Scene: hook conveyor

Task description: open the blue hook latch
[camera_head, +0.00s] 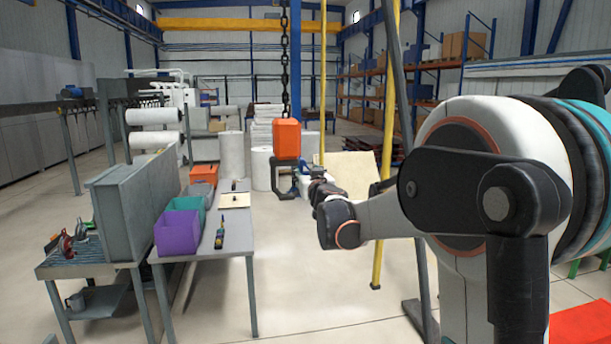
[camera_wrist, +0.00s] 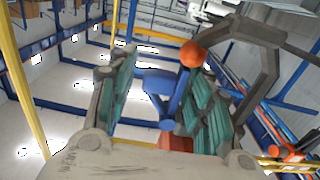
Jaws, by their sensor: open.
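The dark hook (camera_head: 284,180) hangs below an orange block (camera_head: 287,138) on a chain (camera_head: 284,70). A small blue latch (camera_head: 305,168) shows at its right side, partly hidden by my gripper (camera_head: 308,182), which reaches in from the right. In the wrist view, the blue latch (camera_wrist: 160,84) lies between the teal-padded fingers of my open gripper (camera_wrist: 158,90), nearer the right finger. An orange ball-shaped end (camera_wrist: 193,54) is beside it. The curved hook (camera_wrist: 268,50) shows beyond the right finger. Whether a finger touches the latch, I cannot tell.
A grey table (camera_head: 237,240) at left holds a purple bin (camera_head: 178,232), a teal bin, an orange bin and small tools. A yellow post (camera_head: 386,190) and a grey post stand behind my arm. The floor below the hook is clear.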

